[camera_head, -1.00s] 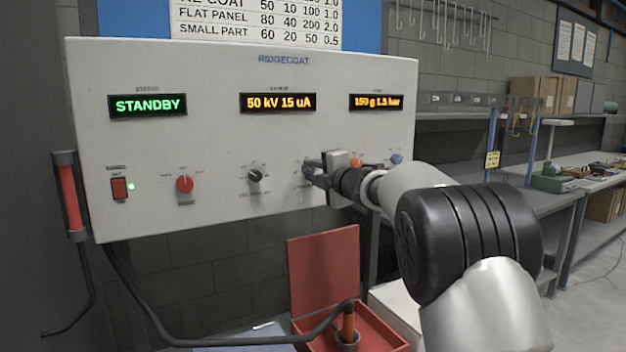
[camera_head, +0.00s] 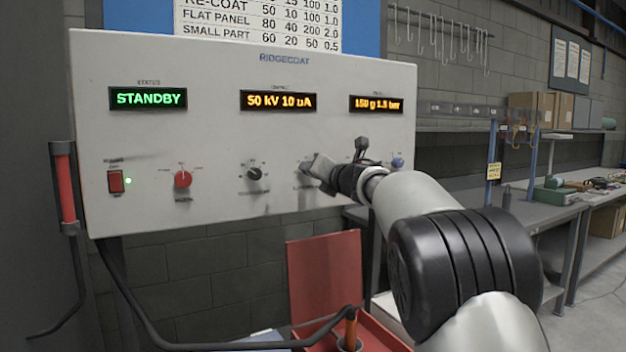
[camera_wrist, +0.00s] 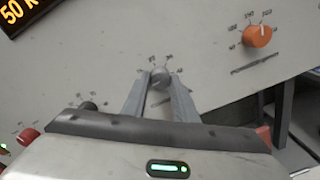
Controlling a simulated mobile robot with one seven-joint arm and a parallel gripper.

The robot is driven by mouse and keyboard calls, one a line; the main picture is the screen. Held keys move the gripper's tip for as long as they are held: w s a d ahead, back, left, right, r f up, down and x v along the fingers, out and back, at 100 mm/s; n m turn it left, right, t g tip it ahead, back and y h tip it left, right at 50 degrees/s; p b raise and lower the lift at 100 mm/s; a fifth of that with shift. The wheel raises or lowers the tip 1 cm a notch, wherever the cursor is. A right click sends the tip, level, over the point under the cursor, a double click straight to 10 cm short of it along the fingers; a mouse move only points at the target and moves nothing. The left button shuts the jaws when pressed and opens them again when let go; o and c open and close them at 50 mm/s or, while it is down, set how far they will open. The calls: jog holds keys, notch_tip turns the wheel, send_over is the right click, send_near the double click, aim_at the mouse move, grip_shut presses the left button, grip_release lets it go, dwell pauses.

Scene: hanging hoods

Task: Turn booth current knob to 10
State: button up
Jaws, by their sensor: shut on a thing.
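The booth panel (camera_head: 230,200) carries the current knob, a small grey knob (camera_wrist: 160,73) between my fingertips in the wrist view. My gripper (camera_wrist: 159,81) is shut on it, one finger on each side. In the head view my gripper (camera_head: 311,166) reaches the panel's lower right part and hides the knob. The output display (camera_head: 278,101) reads 50 kV 10 uA. The status display (camera_head: 148,98) reads STANDBY.
A red knob (camera_head: 183,179) and a black knob (camera_head: 255,174) are left of my gripper. An orange knob (camera_wrist: 258,36) and a blue knob (camera_head: 397,162) are to the right. A red box lid (camera_head: 325,270) stands open below the panel.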

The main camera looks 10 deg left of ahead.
jog(key=shift+f+n+b, duration=0.1)
jog(key=shift+n+b, duration=0.35)
jog(key=shift+n, duration=0.35)
jog(key=o, duration=1)
jog(key=shift+o, duration=0.2)
jog(key=v, duration=1.7)
jog(key=shift+s, duration=0.25)
